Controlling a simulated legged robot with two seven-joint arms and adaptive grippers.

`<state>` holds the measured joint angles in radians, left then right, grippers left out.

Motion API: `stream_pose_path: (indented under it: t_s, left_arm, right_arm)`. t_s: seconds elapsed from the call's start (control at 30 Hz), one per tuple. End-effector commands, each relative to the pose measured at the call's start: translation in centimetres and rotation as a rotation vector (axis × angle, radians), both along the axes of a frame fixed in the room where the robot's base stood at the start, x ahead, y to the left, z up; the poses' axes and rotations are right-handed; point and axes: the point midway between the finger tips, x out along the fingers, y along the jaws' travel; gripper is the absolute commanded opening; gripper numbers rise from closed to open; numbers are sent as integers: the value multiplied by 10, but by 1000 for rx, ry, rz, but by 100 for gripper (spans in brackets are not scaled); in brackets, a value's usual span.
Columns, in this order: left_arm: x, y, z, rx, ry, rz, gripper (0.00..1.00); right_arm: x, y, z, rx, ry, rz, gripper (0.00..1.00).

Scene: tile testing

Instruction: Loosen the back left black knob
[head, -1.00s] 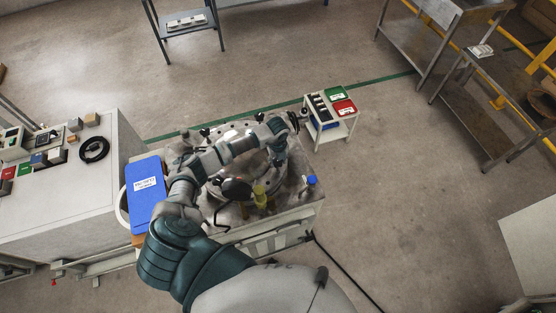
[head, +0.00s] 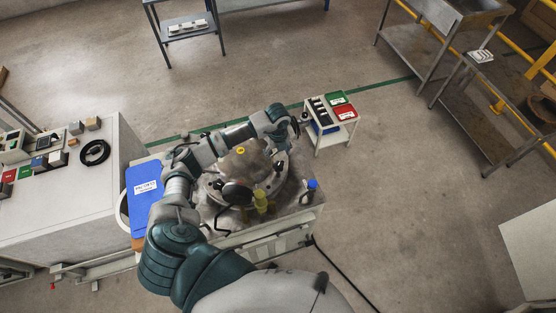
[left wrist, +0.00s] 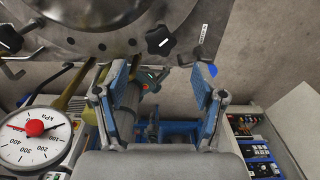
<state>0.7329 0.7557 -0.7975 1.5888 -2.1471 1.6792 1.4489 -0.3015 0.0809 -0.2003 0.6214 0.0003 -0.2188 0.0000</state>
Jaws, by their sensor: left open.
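My left arm reaches over the round metal fixture (head: 240,165), and its gripper (head: 294,127) is above the fixture's back right side. In the left wrist view, the gripper (left wrist: 160,78) is open and empty, its two blue-backed fingers apart. A black star knob (left wrist: 160,39) on the flange rim lies just beyond the fingertips, apart from them. Another black knob (left wrist: 10,38) is at the upper left edge. The back left knob cannot be made out clearly in the head view; my arm covers part of that side. My right gripper is not in view.
A pressure gauge (left wrist: 33,132) stands at the left in the wrist view.

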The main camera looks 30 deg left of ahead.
Motion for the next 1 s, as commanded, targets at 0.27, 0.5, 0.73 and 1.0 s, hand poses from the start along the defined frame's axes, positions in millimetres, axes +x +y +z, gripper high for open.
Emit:
stream_pose_path:
  t_s: [0.27, 0.5, 0.73, 1.0]
  left_arm:
    - [1, 1, 34, 0, -1, 0, 70]
    - [0, 1, 36, -1, -1, 1, 70]
    - [0, 1, 36, -1, -1, 0, 70]
    - [0, 0, 36, 1, -1, 0, 70]
  right_arm:
    - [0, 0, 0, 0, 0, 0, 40]
    - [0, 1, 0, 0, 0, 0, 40]
    - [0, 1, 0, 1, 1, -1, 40]
    - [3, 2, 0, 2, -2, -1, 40]
